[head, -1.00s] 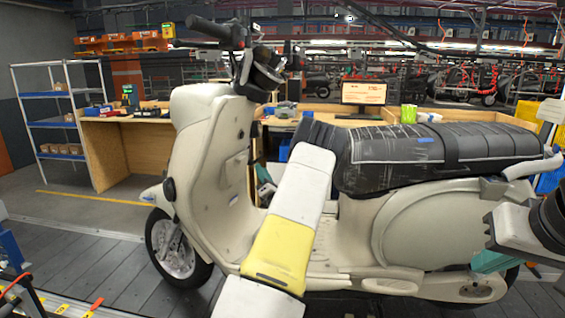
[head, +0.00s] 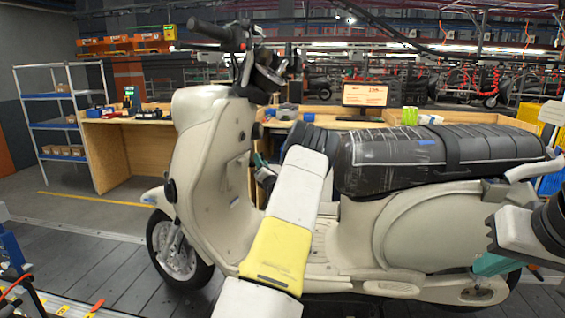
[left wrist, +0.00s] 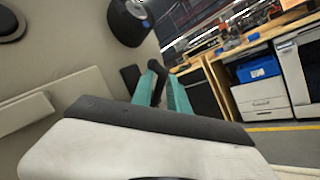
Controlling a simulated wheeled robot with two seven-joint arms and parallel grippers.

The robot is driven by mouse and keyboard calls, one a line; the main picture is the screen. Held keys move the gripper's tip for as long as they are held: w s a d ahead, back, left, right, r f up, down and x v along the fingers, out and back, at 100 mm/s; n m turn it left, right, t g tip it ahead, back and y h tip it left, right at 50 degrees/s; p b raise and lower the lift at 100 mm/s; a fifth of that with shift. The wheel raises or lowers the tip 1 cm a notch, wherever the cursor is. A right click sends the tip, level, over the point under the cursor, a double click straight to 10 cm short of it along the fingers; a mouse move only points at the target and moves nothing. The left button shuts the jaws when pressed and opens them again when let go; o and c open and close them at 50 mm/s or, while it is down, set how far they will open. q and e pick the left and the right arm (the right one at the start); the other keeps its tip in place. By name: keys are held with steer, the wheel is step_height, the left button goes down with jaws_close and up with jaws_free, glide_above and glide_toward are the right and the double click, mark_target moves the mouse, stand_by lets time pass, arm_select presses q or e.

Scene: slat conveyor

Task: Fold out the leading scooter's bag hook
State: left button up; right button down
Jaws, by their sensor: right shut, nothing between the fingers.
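The cream scooter (head: 214,130) stands side-on across the head view, its front to the left. My left gripper (head: 262,170) is behind the inner side of the front shield, partly hidden by my own arm. In the left wrist view its teal fingers (left wrist: 160,84) with dark tips point at the cream panel. A small dark piece (left wrist: 130,76) on that panel is just left of the fingertips; it may be the bag hook, but I cannot tell whether it is folded. Contact and the finger gap are unclear. My right gripper (head: 492,263) is shut and empty beside the scooter's rear.
The black wrapped seat (head: 390,158) is right of my left arm. A dark round part (left wrist: 130,22) juts from the panel above the fingers. Handlebars (head: 222,32) rise above the shield. Workbenches (head: 110,150) and a blue-shelved rack (head: 55,125) stand behind.

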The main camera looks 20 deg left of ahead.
arm_select(q)
jaws_close()
steer(key=shift+f+m, duration=0.1)
steer(key=shift+m, duration=0.2)
steer(key=m+t, duration=0.1)
steer(key=m, duration=0.1)
steer(key=m+t+h, duration=0.1)
steer(key=m+t, duration=0.1)
steer(key=shift+d+f+m, duration=0.15)
steer(key=shift+f+m, duration=0.15)
steer(key=shift+f, duration=0.1)
steer(key=shift+d+f+m+t+h, duration=0.1)
steer(key=shift+f+m+t+h, duration=0.1)
steer(key=shift+m+t+h, duration=0.8)
steer(key=shift+f+m+t+h, duration=0.15)
steer(key=shift+m+t+h, duration=0.2)
steer(key=shift+m, duration=1.2)
steer(key=shift+d+f+m+t+h, duration=0.1)
steer(key=shift+f+m+t+h, duration=0.1)
steer(key=shift+m+t+h, duration=0.75)
steer(key=shift+m, duration=0.6)
jaws_free()
